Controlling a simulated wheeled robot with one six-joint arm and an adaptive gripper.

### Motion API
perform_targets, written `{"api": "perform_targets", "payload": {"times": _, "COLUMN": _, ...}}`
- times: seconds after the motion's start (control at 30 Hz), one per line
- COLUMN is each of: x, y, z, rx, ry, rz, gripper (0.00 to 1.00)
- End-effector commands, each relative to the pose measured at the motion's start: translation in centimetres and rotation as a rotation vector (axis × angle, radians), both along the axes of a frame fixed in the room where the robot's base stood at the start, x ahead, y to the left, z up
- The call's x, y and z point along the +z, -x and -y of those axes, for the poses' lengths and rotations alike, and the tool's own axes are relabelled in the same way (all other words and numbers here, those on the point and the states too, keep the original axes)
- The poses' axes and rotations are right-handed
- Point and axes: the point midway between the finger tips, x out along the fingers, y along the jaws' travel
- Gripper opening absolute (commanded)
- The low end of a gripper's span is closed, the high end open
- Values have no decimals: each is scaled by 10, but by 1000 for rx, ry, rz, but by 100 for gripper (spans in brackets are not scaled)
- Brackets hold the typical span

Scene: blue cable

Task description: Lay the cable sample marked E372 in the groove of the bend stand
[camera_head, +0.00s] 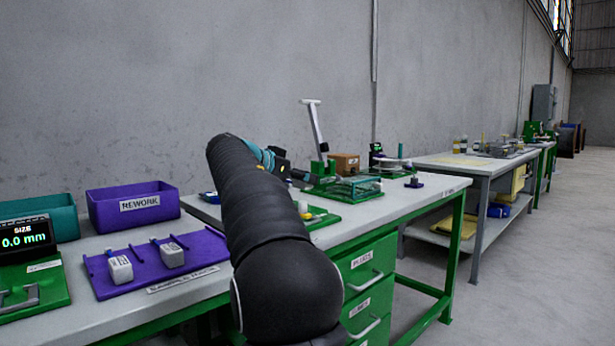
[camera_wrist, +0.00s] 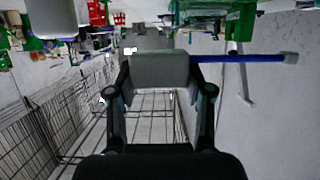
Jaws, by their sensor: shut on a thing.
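In the wrist view my gripper (camera_wrist: 160,84) is shut on a pale grey block on a blue cable (camera_wrist: 240,58). A green stand with a tall pale lever (camera_head: 316,130) is on the bench behind the arm. I cannot tell whether it is the bend stand, and no groove shows clearly.
A purple rack (camera_head: 140,282) at the left carries two tagged samples. The purple REWORK bin (camera_head: 134,208), a teal bin (camera_head: 42,215) and a size display (camera_head: 26,240) are nearby. A cardboard box (camera_head: 344,163) is behind the stand. The aisle floor (camera_head: 510,290) at right is clear.

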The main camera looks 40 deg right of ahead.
Motion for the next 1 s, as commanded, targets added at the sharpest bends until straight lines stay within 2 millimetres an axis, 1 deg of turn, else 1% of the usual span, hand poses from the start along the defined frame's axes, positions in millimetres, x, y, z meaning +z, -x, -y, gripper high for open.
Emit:
{"api": "perform_targets", "payload": {"times": 0.23, "x": -15, "y": 5, "z": 8, "rx": -14, "ry": 0, "rz": -1, "gripper": 9}}
{"api": "perform_targets", "payload": {"times": 0.7, "x": -54, "y": 4, "z": 7, "rx": -11, "ry": 0, "rz": -1, "gripper": 9}}
{"api": "perform_targets", "payload": {"times": 0.83, "x": -58, "y": 4, "z": 6, "rx": -10, "ry": 0, "rz": -1, "gripper": 9}}
{"api": "perform_targets", "payload": {"times": 1.0, "x": -58, "y": 4, "z": 6, "rx": -9, "ry": 0, "rz": 0, "gripper": 9}}
